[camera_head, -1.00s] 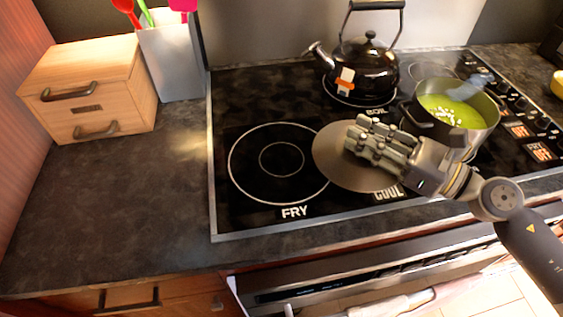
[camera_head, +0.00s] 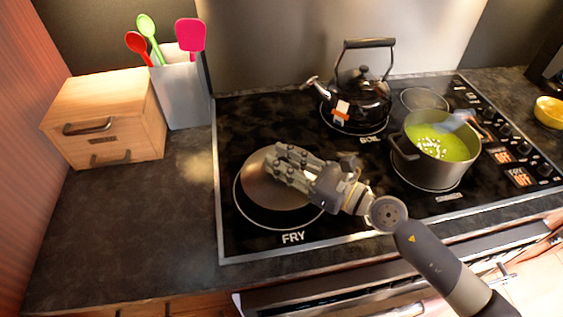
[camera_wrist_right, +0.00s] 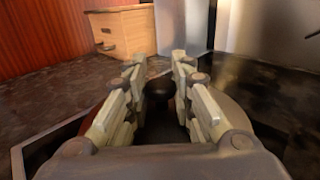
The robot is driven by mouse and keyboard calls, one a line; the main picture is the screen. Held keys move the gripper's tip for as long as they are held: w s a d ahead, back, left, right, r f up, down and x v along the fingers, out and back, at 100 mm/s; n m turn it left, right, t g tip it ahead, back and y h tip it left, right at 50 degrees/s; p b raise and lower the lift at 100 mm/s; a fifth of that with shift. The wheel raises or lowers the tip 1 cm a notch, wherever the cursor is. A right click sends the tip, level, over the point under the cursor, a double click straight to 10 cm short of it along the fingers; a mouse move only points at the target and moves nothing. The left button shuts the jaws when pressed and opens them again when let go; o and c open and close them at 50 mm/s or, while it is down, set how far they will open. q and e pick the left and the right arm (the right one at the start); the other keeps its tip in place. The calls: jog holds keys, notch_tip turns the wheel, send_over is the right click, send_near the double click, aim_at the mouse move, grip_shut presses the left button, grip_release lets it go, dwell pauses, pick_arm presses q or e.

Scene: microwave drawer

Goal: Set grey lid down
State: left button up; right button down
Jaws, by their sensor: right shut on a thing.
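The grey lid (camera_head: 262,191) is round and lies over the FRY ring of the cooktop in the head view. Whether it touches the glass or hovers just above it, I cannot tell. My right gripper (camera_head: 283,168) is over the lid, shut on its knob. In the right wrist view the dark knob (camera_wrist_right: 159,88) sits between the two fingers, and parts of the lid's rim show at the sides. The fingers hide the knob in the head view. My left gripper is not in view.
A pot of green soup (camera_head: 437,150) stands uncovered on the right of the cooktop (camera_head: 335,225). A black kettle (camera_head: 360,100) stands behind. A wooden box (camera_head: 108,120) and a grey utensil holder (camera_head: 183,92) stand at left. The counter (camera_head: 130,225) in front of the box is clear.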

jog(key=shift+a+f, duration=0.15)
jog(key=shift+f, duration=0.05)
jog(key=shift+f+b, duration=0.85)
jog(key=shift+f, duration=0.7)
jog(key=shift+f, duration=0.1)
jog(key=c, duration=1.8)
grip_release()
jog(key=shift+f, duration=0.15)
jog(key=o, duration=0.4)
